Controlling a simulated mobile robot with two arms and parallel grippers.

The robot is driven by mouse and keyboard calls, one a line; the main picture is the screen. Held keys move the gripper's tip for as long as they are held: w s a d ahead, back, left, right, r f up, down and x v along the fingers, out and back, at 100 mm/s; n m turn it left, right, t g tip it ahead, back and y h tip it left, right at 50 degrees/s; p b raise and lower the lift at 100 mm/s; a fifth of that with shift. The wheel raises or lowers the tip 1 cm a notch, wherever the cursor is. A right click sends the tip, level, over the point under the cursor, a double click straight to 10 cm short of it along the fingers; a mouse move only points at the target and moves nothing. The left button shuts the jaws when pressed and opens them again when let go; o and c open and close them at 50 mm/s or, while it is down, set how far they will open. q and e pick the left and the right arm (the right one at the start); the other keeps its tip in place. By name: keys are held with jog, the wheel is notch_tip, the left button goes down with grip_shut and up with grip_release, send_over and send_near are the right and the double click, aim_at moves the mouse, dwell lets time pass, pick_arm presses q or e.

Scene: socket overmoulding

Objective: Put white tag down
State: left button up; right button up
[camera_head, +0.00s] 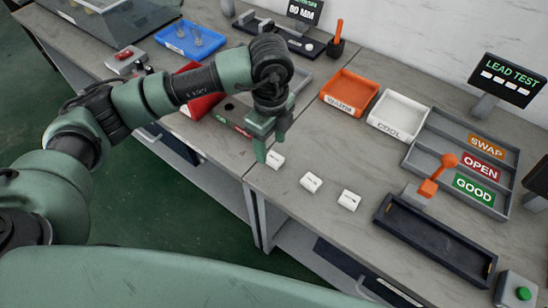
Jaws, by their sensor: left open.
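Three small white tags lie in a slanting row on the grey table: the leftmost tag (275,160), the middle tag (311,183) and the right tag (348,200). Each bears a small dark mark. My left gripper (270,146) points down just behind the leftmost tag, with its fingers apart. One fingertip looks very close to that tag; I cannot tell whether it touches. No tag shows between the fingers. My right gripper is not in view.
An orange WARM tray (373,84) and a white COOL tray (424,107) stand behind. A grey rack (424,151) with SWAP, OPEN and GOOD labels is right. A dark empty tray (435,239) lies in front of an orange-handled lever (437,176). A red bin (203,106) is left.

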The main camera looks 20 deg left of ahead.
aim_at(274, 158)
pick_arm(q)
jog(key=f, duration=0.3)
jog(key=f+p, duration=0.1)
jog(key=f, duration=0.1)
jog(key=shift+w+d, duration=0.3)
grip_shut()
jog(key=shift+r, duration=0.1)
